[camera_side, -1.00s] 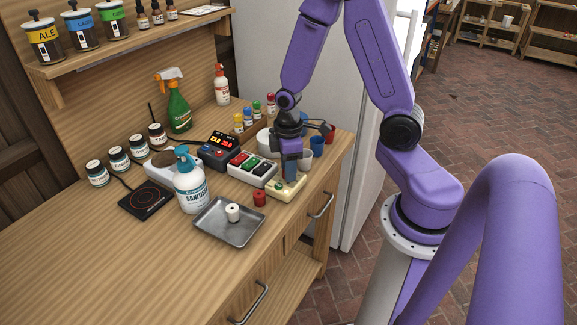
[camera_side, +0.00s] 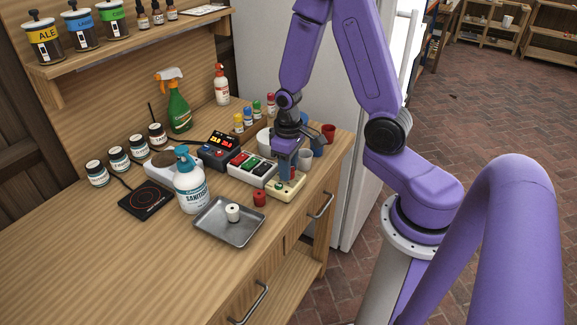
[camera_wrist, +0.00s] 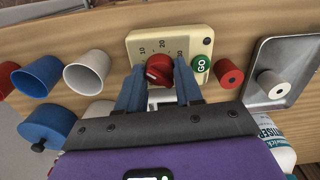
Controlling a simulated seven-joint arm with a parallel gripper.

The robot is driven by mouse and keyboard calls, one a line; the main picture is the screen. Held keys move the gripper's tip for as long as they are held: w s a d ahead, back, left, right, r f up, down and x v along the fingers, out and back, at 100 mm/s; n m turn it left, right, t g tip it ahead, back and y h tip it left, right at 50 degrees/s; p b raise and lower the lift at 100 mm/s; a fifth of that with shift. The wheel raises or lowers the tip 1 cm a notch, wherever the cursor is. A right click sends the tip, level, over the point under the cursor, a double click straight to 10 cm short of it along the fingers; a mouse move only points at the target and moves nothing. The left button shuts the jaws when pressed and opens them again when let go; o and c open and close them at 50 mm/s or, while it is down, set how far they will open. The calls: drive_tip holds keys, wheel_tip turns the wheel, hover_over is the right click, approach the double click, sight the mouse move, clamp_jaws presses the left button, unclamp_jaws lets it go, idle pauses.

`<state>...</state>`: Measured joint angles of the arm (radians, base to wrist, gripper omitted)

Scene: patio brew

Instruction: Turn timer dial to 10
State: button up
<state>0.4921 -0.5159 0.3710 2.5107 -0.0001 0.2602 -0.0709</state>
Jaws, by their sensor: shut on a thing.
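The timer is a cream box (camera_wrist: 198,38) at the top middle of the wrist view, with a red dial (camera_wrist: 158,72) and a printed scale of 10, 20 and 30. A green GO button (camera_wrist: 201,64) sits to the right of the dial. The timer also shows at the counter's right front in the side view (camera_side: 297,187). My gripper (camera_wrist: 158,80) has its two blue fingers on either side of the red dial, shut on it. In the side view my gripper (camera_side: 287,176) is low over the timer. I cannot tell exactly which mark the dial points to.
A blue cup (camera_wrist: 38,77), a white cup (camera_wrist: 88,72) and a red cup (camera_side: 329,132) stand near the timer. A switch box (camera_side: 251,170) is close by on the other side. A metal tray (camera_side: 213,229) and a sanitiser bottle (camera_side: 190,187) are nearer the front.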

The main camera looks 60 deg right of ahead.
drive_tip(key=shift+m, duration=0.8)
